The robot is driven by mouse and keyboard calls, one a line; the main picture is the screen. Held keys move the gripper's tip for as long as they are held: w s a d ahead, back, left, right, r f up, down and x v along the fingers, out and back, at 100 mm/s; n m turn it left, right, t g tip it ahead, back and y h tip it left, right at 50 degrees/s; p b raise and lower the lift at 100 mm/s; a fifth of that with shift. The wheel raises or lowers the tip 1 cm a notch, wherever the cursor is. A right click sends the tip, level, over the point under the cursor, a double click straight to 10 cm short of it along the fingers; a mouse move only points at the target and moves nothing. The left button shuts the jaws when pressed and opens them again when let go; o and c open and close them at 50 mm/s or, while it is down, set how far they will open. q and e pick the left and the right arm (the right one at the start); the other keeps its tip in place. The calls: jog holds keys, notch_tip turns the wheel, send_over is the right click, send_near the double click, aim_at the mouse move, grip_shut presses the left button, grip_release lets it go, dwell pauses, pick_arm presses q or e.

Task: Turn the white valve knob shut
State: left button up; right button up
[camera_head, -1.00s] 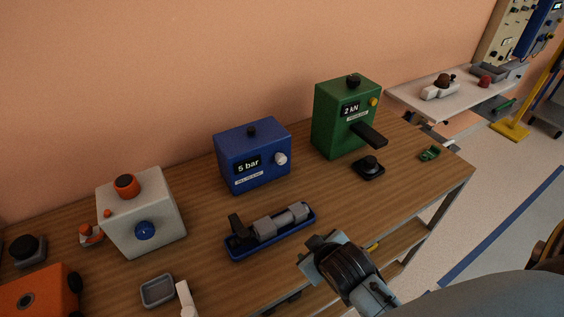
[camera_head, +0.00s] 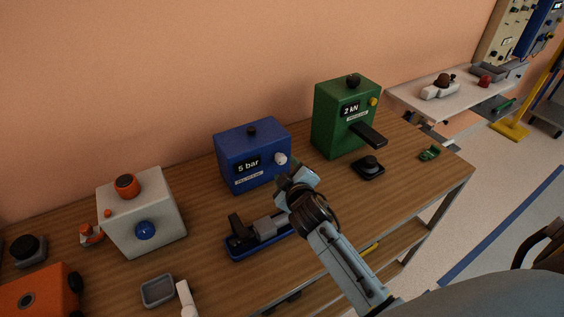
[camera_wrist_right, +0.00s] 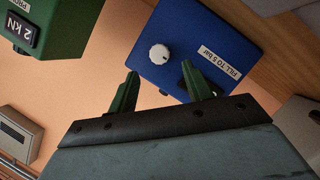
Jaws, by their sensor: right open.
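In the right wrist view the knob (camera_wrist_right: 159,54) shows a little beyond the fingertips, on the blue box's face (camera_wrist_right: 215,40). My right gripper (camera_head: 296,176) is just in front of and below the knob in the head view. In the right wrist view its two green fingers (camera_wrist_right: 160,82) are apart with nothing between them, and the knob is clear of them. My left gripper is not in view.
A green box (camera_head: 328,128) with a protruding black bar stands to the right, a white box (camera_head: 160,215) to the left.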

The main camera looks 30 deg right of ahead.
aim_at(282, 161)
jog(key=x, duration=0.6)
